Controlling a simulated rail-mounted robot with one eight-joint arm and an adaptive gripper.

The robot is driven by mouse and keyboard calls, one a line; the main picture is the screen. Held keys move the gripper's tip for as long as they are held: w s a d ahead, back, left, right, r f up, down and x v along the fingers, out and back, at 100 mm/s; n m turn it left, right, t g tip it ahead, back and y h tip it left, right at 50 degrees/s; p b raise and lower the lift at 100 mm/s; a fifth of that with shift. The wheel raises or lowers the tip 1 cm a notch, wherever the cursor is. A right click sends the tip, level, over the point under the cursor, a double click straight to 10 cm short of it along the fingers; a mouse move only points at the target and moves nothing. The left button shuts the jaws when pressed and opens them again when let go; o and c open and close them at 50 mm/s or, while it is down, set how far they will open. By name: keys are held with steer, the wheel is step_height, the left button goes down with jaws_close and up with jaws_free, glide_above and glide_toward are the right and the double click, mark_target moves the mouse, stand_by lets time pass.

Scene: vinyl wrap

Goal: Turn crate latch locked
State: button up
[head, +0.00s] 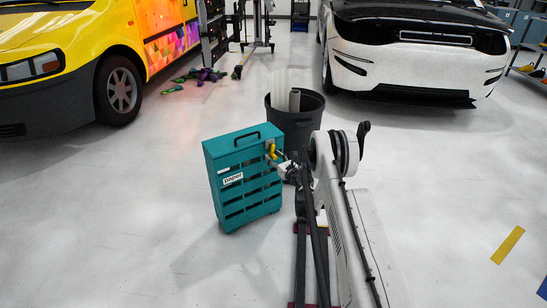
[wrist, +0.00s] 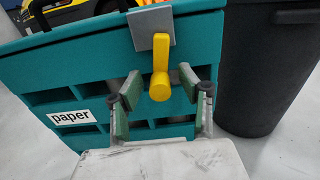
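A teal slatted crate (head: 245,182) with a "paper" label stands on the floor; it fills much of the wrist view (wrist: 92,55). A yellow latch handle (head: 273,152) hangs from a grey plate (wrist: 150,27) at the crate's upper edge. In the wrist view the yellow latch (wrist: 160,75) points down, its rounded lower end between my fingertips. My gripper (wrist: 158,88) is open, with one green-padded finger on each side of the latch. A gap shows on both sides. In the head view my gripper (head: 284,165) is small beside the crate's right side, its fingers hard to make out.
A black bin (head: 312,108) with pale rolls in it stands just behind and right of the crate. A yellow van (head: 70,50) is at the left, a white car (head: 415,65) at the back right. Colourful scraps (head: 195,76) lie by the van. The floor left of the crate is clear.

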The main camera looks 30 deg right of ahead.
mark_target(276, 159)
jaws_close()
steer(key=shift+n, duration=1.2)
jaws_free()
steer(key=s, duration=0.7)
steer(key=shift+s+d, duration=0.3)
steer(key=shift+d, duration=0.05)
steer(key=shift+r, duration=0.1)
